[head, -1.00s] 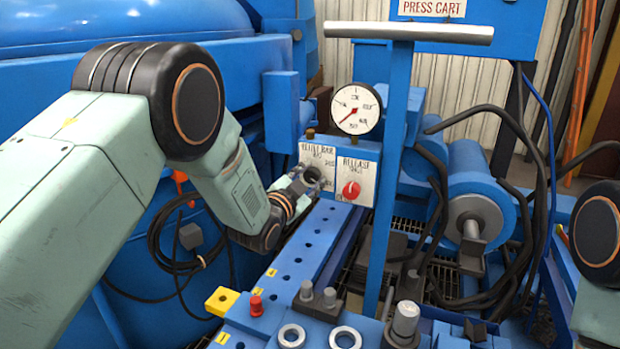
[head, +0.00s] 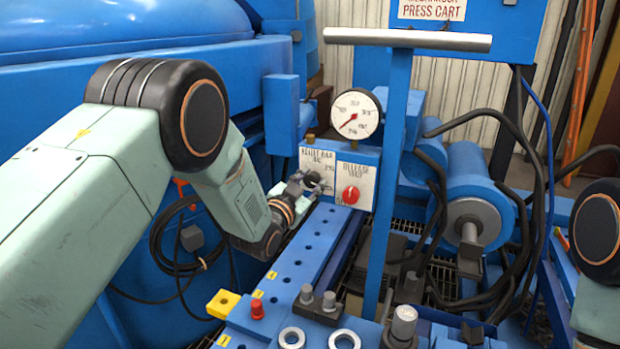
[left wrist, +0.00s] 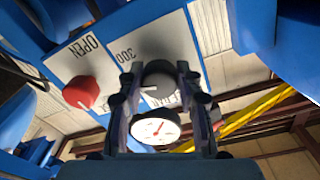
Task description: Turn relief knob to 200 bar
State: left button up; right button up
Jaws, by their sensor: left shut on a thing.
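The relief knob (head: 313,179) is a dark round knob on a white plate marked in bar, left of the release plate. My left gripper (head: 306,186) is at it, shut on the knob. In the left wrist view the grey knob (left wrist: 157,82) sits between the two fingers of my left gripper (left wrist: 153,92). The number 300 shows on the plate beside it. The round white pressure gauge (head: 356,113) stands above the plates, its red needle pointing to the lower left. My right gripper is not in view.
A red release knob (head: 350,195) is close to the right of the relief knob; it also shows in the left wrist view (left wrist: 81,92). A blue upright post with a grey crossbar (head: 408,39) stands in front, right of the plates. Black hoses (head: 530,200) hang at right.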

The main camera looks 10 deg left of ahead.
pick_arm(q)
jog(key=n+p, duration=0.2)
jog(key=n, duration=0.2)
jog(key=shift+n, duration=0.3)
jog(key=shift+n+y+p, duration=0.3)
jog(key=shift+n+p, duration=0.5)
jog(key=shift+n, duration=1.3)
jog(key=o, duration=1.2)
jog(key=shift+c, duration=0.2)
jog(key=v, duration=1.2)
jog(key=shift+f, duration=0.25)
